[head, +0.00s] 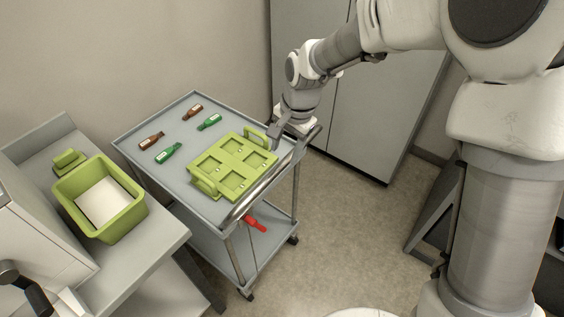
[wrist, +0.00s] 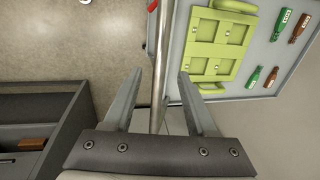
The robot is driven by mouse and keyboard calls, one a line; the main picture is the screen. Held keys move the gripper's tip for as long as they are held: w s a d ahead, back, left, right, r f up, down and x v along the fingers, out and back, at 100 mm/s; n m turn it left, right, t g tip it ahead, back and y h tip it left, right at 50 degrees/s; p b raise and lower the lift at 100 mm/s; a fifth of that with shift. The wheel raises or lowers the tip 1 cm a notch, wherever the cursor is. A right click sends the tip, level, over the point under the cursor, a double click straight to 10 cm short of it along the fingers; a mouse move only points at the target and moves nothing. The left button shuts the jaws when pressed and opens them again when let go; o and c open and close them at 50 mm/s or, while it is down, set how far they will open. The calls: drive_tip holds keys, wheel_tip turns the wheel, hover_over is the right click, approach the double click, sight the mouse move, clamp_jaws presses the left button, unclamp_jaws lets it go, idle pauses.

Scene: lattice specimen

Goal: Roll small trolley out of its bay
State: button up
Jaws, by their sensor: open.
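The small trolley (head: 183,178) stands against the wall between a grey counter and a tall cabinet. It has a grey top tray, a lower shelf and dark castors. Its metal push handle (head: 262,188) runs along the near right edge. My gripper (head: 283,141) is over the far end of this handle. In the wrist view my gripper (wrist: 157,75) is open, and the handle bar (wrist: 158,62) runs between its two fingers, with gaps on both sides. Whether the fingers are level with the bar in height, I cannot tell.
On the trolley lie a green carrier (head: 232,166) and several brown and green bottles (head: 168,152). A red lever (head: 256,224) sticks out below the handle. A green bin (head: 129,220) stands on the counter at left. The grey cabinet (head: 373,110) is behind. Floor (head: 320,225) in front is clear.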

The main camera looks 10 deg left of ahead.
sight(281, 165)
drive_tip(key=shift+w+a+f, duration=0.1)
drive_tip(key=shift+a+f, duration=0.05)
drive_tip(key=shift+f, duration=0.75)
drive_tip(key=shift+w+a+f, duration=0.1)
drive_tip(key=shift+a+f, duration=0.1)
drive_tip(key=shift+f, duration=0.7)
drive_tip(key=shift+w+a+f, duration=0.1)
drive_tip(key=shift+a+f, duration=0.05)
drive_tip(key=shift+f, duration=0.75)
clamp_jaws()
